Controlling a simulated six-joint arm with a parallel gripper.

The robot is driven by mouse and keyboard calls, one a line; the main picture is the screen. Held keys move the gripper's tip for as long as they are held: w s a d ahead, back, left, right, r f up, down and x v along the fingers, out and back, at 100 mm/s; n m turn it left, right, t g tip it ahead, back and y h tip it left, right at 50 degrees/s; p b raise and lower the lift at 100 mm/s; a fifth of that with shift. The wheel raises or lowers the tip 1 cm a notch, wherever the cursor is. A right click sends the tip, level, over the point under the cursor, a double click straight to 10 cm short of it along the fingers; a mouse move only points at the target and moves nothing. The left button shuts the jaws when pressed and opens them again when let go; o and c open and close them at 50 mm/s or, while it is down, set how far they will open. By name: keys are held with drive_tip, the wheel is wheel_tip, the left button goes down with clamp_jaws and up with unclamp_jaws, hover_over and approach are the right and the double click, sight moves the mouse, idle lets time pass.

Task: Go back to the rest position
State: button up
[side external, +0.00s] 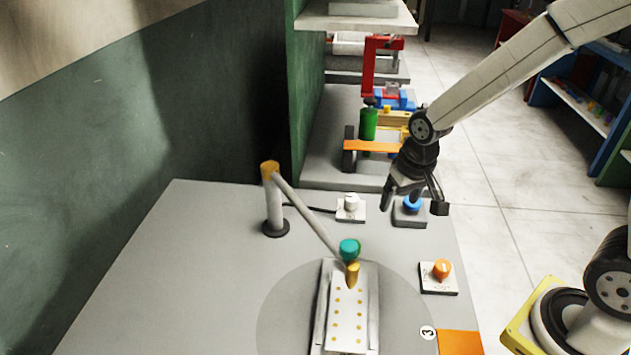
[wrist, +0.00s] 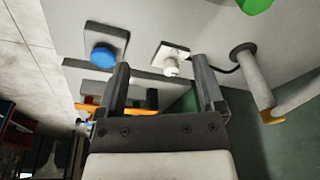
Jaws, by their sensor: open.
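My gripper (side external: 415,198) is open and empty. In the side external view it hangs over the far right part of the grey table, close by a blue button (side external: 412,203) on a grey base. In the wrist view my gripper (wrist: 160,85) has its two dark fingers spread wide, with nothing between them. The blue button (wrist: 103,57) shows left of the fingers there, and a white knob (wrist: 171,66) on a white plate shows beyond them. I cannot tell the exact gap between the fingers and the blue button.
An orange button (side external: 441,269) is at right. Shelves (side external: 345,100) with coloured parts stand behind. The table's left (side external: 170,270) is clear.

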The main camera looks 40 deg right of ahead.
drive_tip(key=s+n, duration=0.3)
drive_tip(key=s, duration=0.4)
drive_tip(key=shift+a+f+t, duration=0.15)
drive_tip(key=shift+a+t, duration=0.15)
